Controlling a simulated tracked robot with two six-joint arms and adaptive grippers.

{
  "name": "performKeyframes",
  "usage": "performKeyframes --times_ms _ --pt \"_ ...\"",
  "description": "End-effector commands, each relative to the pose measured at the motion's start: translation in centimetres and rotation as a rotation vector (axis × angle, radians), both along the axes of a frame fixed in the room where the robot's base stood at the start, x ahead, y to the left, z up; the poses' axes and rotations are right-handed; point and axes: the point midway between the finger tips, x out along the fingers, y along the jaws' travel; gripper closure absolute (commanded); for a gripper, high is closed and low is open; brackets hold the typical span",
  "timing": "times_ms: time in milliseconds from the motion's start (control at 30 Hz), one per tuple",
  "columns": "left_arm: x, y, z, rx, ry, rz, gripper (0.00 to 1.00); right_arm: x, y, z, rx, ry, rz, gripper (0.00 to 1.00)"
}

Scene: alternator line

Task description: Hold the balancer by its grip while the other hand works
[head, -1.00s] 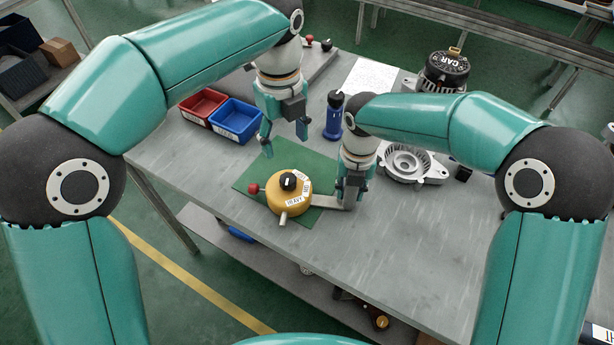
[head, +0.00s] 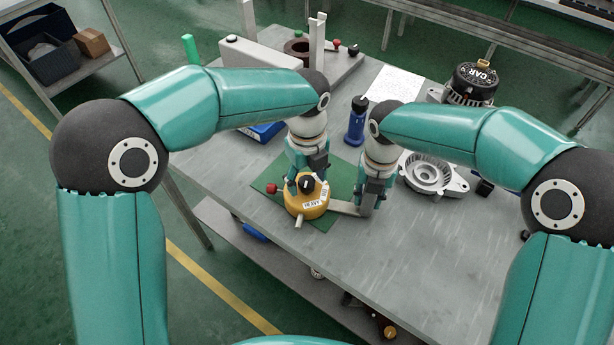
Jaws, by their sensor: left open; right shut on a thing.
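The balancer (head: 305,207) is a yellow round body with a black knob (head: 306,184) on top, a red ball (head: 271,188) at its left, a short metal stub in front and a "HEAVY" label. It sits on a green mat (head: 325,222). A flat grey bar runs from its right side to my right gripper (head: 367,207), which is shut on that bar, the grip. My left gripper (head: 306,185) is open, pointing down over the top of the balancer, with its fingers around or just above the knob. I cannot tell whether they touch it.
A blue bin (head: 262,133) is partly hidden behind my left arm. A blue cylinder tool (head: 356,122) stands behind the mat. A metal housing (head: 428,174) and a black-capped alternator (head: 471,82) stand at right. A white sheet (head: 396,84) lies behind. The table front right is clear.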

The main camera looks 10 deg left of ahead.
Motion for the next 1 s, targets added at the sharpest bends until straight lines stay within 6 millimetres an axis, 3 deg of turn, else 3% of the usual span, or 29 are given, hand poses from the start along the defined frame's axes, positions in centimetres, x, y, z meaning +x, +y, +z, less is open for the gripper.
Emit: performKeyframes --times_ms 267,600,1000 --pt "0.0 0.01 -0.11 0.0 0.0 0.0 0.39 -0.02 0.0 0.01 -0.001 0.001 0.001 1.0" --pt "0.02 -0.01 -0.08 -0.001 -0.001 0.0 0.95 -0.03 0.01 0.01 0.0 0.001 0.001 1.0" --pt "0.07 -0.06 -0.05 -0.002 -0.002 0.057 0.97 -0.04 0.05 0.03 0.0 0.001 0.001 1.0"
